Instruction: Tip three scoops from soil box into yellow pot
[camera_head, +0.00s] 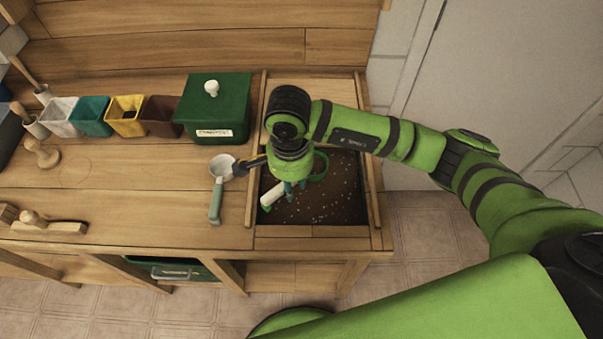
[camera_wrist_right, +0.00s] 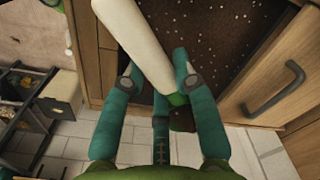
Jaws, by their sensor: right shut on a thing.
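The soil box (camera_head: 312,231) is a wooden-rimmed bay with dark, white-speckled soil (camera_head: 335,206) at the right end of the bench. My right gripper (camera_head: 289,190) is over the soil, pointing down. It is shut on a tool with a cream handle (camera_head: 273,196) and a green end. The cream handle (camera_wrist_right: 140,40) also shows between the teal fingers (camera_wrist_right: 158,84) in the right wrist view. A green curved part shows beside the gripper; my arm hides much of the tool. The yellow pot (camera_head: 126,116) stands at the back left with something dark inside. My left gripper is out of view.
White (camera_head: 61,117), teal (camera_head: 91,116) and brown (camera_head: 161,115) pots flank the yellow pot. A green lidded box (camera_head: 215,108) stands between the pots and the soil box. A pale cup with a grey-green handle (camera_head: 216,205) lies left of the soil. The bench's middle is clear.

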